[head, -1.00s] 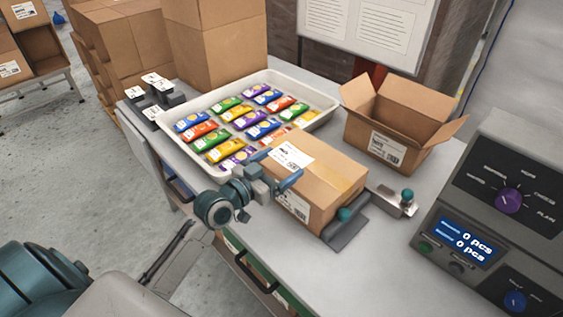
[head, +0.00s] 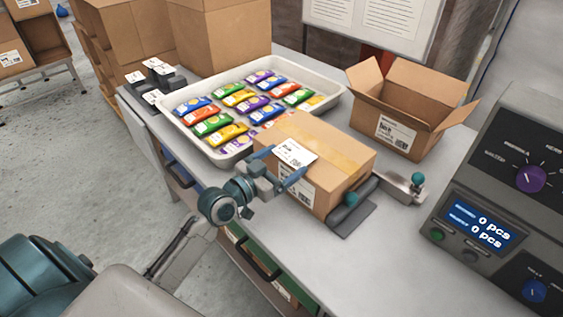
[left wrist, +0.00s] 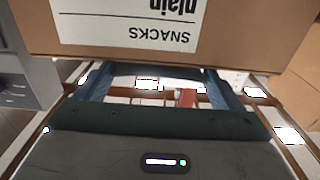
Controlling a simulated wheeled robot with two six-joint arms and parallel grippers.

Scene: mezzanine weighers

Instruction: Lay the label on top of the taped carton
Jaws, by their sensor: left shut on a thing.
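The taped carton (head: 340,151) stands closed on the bench, a tape strip along its top and a printed label on its front. In the left wrist view its front face (left wrist: 240,40) fills the top, with upside-down "SNACKS" print. The white label (head: 296,152) is at the near left part of the carton's top, between the fingertips of my left gripper (head: 288,162). That gripper is shut on the label's two sides, fingers wide apart. I cannot tell whether the label touches the carton top. My right gripper is not seen.
A white tray (head: 335,92) of colourful packets is behind the carton. An open carton (head: 405,108) stands behind right. A dark holder with a teal knob (head: 352,201) touches or nearly touches the taped carton's right side. The weigher (head: 505,190) is at right.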

